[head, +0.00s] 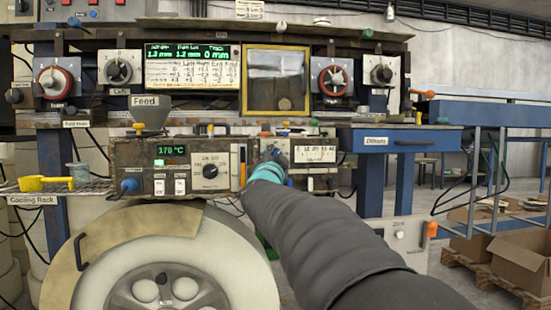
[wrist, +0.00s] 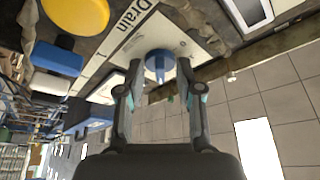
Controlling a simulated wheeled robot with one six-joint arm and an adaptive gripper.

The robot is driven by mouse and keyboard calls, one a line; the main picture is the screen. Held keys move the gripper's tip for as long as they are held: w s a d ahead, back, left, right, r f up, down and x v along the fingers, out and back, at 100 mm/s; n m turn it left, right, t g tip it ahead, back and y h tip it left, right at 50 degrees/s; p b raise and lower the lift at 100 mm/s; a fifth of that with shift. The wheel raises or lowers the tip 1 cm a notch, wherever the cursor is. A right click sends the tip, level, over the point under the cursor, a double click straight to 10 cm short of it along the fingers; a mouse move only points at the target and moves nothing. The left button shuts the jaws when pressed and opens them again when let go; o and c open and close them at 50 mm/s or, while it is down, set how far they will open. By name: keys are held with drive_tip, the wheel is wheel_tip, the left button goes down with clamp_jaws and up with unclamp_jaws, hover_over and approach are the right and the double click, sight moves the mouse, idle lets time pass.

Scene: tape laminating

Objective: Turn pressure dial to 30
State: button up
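In the wrist view my gripper (wrist: 160,72) has its two fingers spread, one on each side of a blue knob (wrist: 160,62). A gap shows between the knob and each finger. In the head view my arm reaches to the centre panel, and my gripper (head: 274,158) is mostly hidden at its end beside a white scale panel (head: 314,154). A black dial (head: 210,171) is on the unit to the left. I cannot read which dial is marked as pressure.
Red-rimmed dials (head: 55,78) and black dials (head: 118,71) line the upper panel beside a lit display (head: 192,67). A yellow scoop (head: 45,183) lies on the cooling rack at left. A large pale roll (head: 160,255) stands in front, below the panel. A blue bench (head: 398,138) is at right.

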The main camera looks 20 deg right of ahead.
drive_tip(key=v, duration=1.2)
drive_tip(key=shift+a, duration=0.1)
